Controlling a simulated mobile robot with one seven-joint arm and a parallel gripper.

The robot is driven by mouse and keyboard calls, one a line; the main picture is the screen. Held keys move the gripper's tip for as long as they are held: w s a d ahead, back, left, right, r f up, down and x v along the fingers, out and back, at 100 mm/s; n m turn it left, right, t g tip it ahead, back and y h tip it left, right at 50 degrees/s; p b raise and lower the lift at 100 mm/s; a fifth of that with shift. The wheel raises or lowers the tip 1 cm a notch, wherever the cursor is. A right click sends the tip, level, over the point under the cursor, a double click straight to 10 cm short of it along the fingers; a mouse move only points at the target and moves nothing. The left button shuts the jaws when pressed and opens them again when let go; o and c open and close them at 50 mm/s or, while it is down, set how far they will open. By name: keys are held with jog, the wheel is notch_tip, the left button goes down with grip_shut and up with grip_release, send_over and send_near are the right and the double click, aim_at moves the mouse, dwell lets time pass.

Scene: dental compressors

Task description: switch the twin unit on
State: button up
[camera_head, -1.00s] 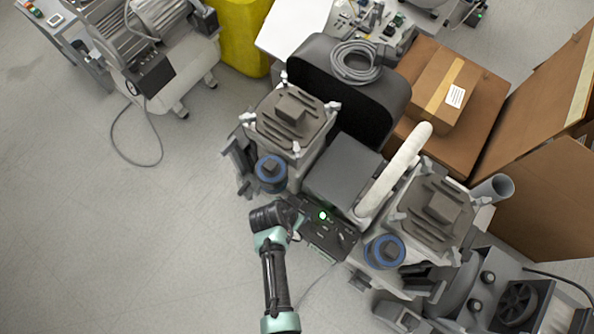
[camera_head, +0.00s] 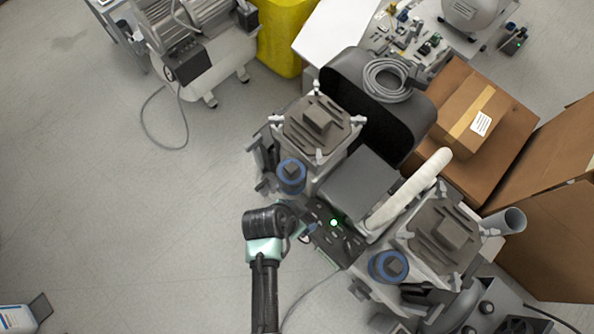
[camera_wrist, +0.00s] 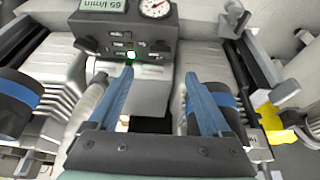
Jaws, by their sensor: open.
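The twin unit has two ribbed compressor heads, a left one (camera_head: 318,124) and a right one (camera_head: 440,236), each with a blue-ringed cylinder at its front. Between them is a dark control panel (camera_head: 335,235) with a lit green-white lamp (camera_head: 334,223). In the wrist view the panel (camera_wrist: 128,38) carries a round gauge, a "65 l/min" label, several small switches and the glowing green lamp (camera_wrist: 131,55). My gripper (camera_wrist: 160,85) is open and empty, its two blue fingers apart just before the panel. In the head view my wrist hides most of it, at the panel's left end.
Cardboard boxes (camera_head: 480,125) stand at the right. Another compressor (camera_head: 195,55) and a yellow bin (camera_head: 283,38) are at the back left. A coiled grey hose (camera_head: 388,80) lies on the dark tank behind.

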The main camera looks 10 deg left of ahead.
jog(key=shift+v, duration=1.65)
